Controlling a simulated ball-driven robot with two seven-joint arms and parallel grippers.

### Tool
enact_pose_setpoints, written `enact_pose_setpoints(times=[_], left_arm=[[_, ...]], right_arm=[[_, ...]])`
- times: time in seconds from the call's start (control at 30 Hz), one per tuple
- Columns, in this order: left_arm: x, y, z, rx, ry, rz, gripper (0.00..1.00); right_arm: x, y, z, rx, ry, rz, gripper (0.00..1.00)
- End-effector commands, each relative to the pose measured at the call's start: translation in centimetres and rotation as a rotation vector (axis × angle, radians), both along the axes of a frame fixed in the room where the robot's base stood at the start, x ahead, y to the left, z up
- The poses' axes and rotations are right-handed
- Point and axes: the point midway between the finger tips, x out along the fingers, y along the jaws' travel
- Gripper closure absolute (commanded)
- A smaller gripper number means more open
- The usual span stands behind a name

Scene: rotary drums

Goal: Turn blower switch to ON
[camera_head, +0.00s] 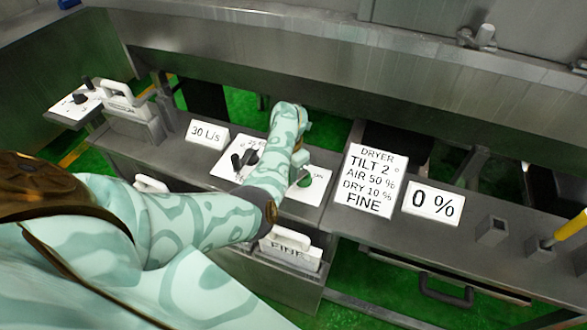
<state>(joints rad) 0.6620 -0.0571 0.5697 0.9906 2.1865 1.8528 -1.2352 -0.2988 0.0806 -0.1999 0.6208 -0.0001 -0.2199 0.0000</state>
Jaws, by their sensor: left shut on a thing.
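A white control panel (227,164) lies on the metal bench near the middle. Black levers (243,159) stick up from its left part, and a round green part (305,181) sits at its right. My left arm reaches across the panel and hides its middle. My left gripper (301,162) points down at the panel's right part, just above the green part. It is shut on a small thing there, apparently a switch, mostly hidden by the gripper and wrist. I cannot read an ON mark or the switch's position. My right gripper is out of view.
A "30 L/s" sign (207,134) stands left of the panel. A "DRYER" sign (369,181) and a "0 %" sign (433,203) are to the right. Another panel with a black knob (80,98) is at far left. A metal wall (400,75) runs behind.

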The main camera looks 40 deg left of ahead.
Motion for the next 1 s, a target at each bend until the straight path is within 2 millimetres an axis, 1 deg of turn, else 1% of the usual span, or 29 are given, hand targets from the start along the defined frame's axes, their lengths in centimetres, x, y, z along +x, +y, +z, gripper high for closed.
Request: enact_pose_setpoints(times=[0.03, 0.2, 0.5, 0.7, 1.0], left_arm=[[0.2, 0.2, 0.3, -0.001, -0.004, -0.037, 1.0], [0.4, 0.9, 0.2, -0.001, -0.004, -0.163, 1.0], [0.8, 1.7, 0.1, 0.0, -0.004, -0.306, 1.0], [1.0, 1.8, 0.1, 0.0, -0.005, -0.344, 1.0], [1.0, 1.9, 0.2, 0.0, -0.005, -0.353, 1.0]], right_arm=[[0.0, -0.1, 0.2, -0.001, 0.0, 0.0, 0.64], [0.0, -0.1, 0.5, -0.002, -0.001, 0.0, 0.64], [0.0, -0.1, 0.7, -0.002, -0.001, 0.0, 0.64], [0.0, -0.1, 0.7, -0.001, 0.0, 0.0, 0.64], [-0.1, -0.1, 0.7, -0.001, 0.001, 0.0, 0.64]])
